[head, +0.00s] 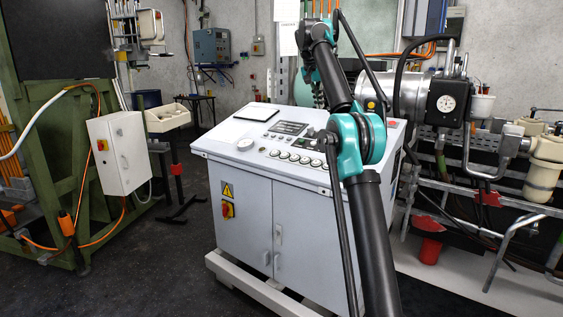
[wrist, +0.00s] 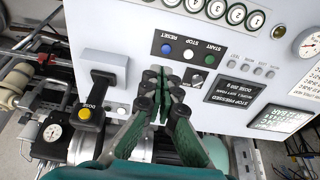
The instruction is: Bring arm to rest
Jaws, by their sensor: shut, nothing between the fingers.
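My gripper (wrist: 162,84) is shut and empty in the wrist view. Its dark, green-sided fingers lie together over the white control panel (wrist: 105,22), which appears upside down. In the head view my black and teal arm (head: 333,90) reaches across the white control cabinet (head: 245,180). The gripper is not clearly made out there.
A black DOSE lever (wrist: 97,95) with a yellow end stands beside the gripper. Small displays (wrist: 233,91) sit on the panel. Pipework with a round gauge (head: 446,103) is right of the cabinet. A green frame (head: 45,110) with a white box (head: 118,150) stands left. Dark floor (head: 160,250) between is mostly clear.

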